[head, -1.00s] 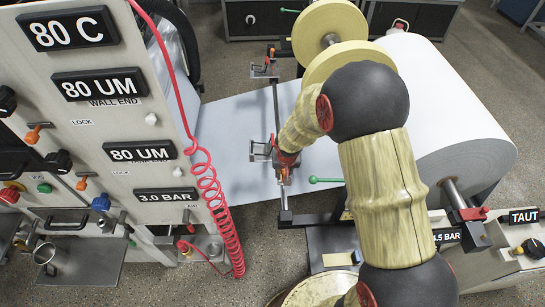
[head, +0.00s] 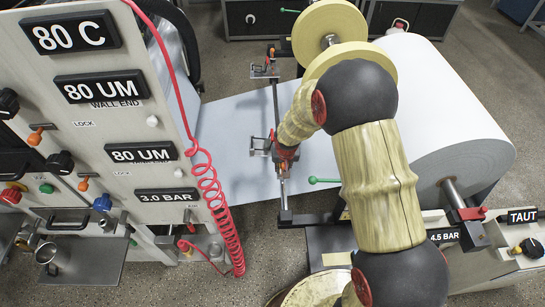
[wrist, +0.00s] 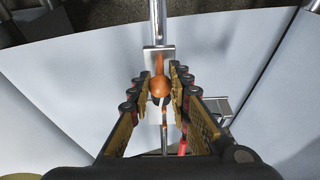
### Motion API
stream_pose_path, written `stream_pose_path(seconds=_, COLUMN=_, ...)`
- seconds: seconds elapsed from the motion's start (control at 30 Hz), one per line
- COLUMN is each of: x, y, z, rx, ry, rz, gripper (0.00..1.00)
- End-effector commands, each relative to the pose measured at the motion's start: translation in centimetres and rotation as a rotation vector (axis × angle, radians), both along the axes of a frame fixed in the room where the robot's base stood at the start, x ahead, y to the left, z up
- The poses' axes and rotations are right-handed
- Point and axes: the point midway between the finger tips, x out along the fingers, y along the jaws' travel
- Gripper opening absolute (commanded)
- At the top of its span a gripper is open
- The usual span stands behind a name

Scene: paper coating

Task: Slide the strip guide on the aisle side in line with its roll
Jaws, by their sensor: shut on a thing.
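The aisle-side strip guide (head: 260,147) is a small metal bracket on a thin rail (head: 275,105) that crosses above the pale paper web. My gripper (head: 279,148) is at this guide. In the wrist view, the fingers of my gripper (wrist: 160,84) close on the guide's orange knob (wrist: 159,87), above a metal block (wrist: 150,57) on the rail. The matching narrow yellow roll (head: 352,55) is the nearer of two; my arm hides part of it. The other strip guide (head: 264,69) sits farther along the rail, near the far yellow roll (head: 325,25).
A large white paper roll (head: 445,105) stands to the right. A green-knobbed lever (head: 322,180) sticks out near my arm. A control panel (head: 110,125) and a coiled red hose (head: 217,205) are at left. The web (head: 225,125) lies below the rail.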

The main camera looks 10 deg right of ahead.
Motion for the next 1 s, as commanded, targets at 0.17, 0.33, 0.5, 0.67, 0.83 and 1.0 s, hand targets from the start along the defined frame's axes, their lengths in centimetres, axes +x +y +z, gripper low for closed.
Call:
stream_pose_path(seconds=0.17, x=0.7, y=0.0, z=0.1, rx=0.0, ry=-0.003, rz=0.0, gripper=0.0)
stream_pose_path(seconds=0.33, x=1.0, y=-0.1, z=0.1, rx=0.001, ry=-0.002, rz=0.0, gripper=0.0)
stream_pose_path(seconds=0.5, x=1.5, y=-0.2, z=0.1, rx=0.0, ry=-0.003, rz=0.0, gripper=0.0)
stream_pose_path(seconds=0.67, x=1.7, y=-0.3, z=0.1, rx=0.0, ry=-0.003, rz=0.0, gripper=0.23)
stream_pose_path(seconds=0.83, x=1.6, y=-0.3, z=0.1, rx=0.001, ry=-0.002, rz=0.0, gripper=0.33)
stream_pose_path(seconds=1.0, x=1.6, y=-0.3, z=0.0, rx=0.0, ry=-0.001, rz=0.0, gripper=0.39)
